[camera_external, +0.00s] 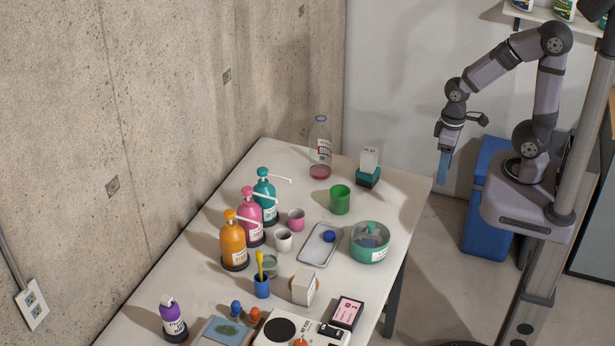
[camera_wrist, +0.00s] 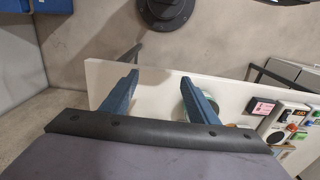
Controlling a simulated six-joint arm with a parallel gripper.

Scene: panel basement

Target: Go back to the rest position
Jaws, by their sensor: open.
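My gripper (camera_external: 444,168) hangs with its blue fingers pointing down, off the far right corner of the white table (camera_external: 310,277). In the wrist view my gripper (camera_wrist: 152,92) shows two blue fingers spread wide apart with nothing between them. The fingers are over the table's edge in that view, and the tabletop (camera_wrist: 150,110) shows between them. My arm is bent, raised above the table and clear of everything on it.
The table holds pump bottles (camera_external: 234,241), a green cup (camera_external: 340,199), a teal bowl (camera_external: 369,252), a metal tray (camera_external: 309,250), a clear bottle (camera_external: 320,142) and a white device (camera_external: 285,328). A blue bin (camera_external: 483,225) stands below my arm. A concrete wall (camera_external: 150,120) borders the left.

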